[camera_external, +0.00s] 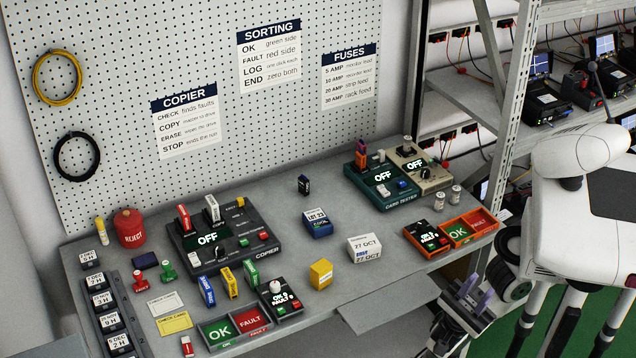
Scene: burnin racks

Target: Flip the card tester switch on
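The card tester (392,202) is a dark green box at the back right of the bench, with its name on the front edge. Its display (383,176) reads OFF. A small pale control (383,190) and a blue one (402,184) are on its top; which of them is the switch is too small to tell. My gripper (474,295), with lilac fingers, is low at the bench's front right, away from the tester. The fingers look apart, with nothing visible between them.
A beige box (432,182) with its own OFF display adjoins the tester on the right. Orange OK/FAULT trays (459,231) and two small jars (439,202) stand in front. The copier (262,252) is left.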

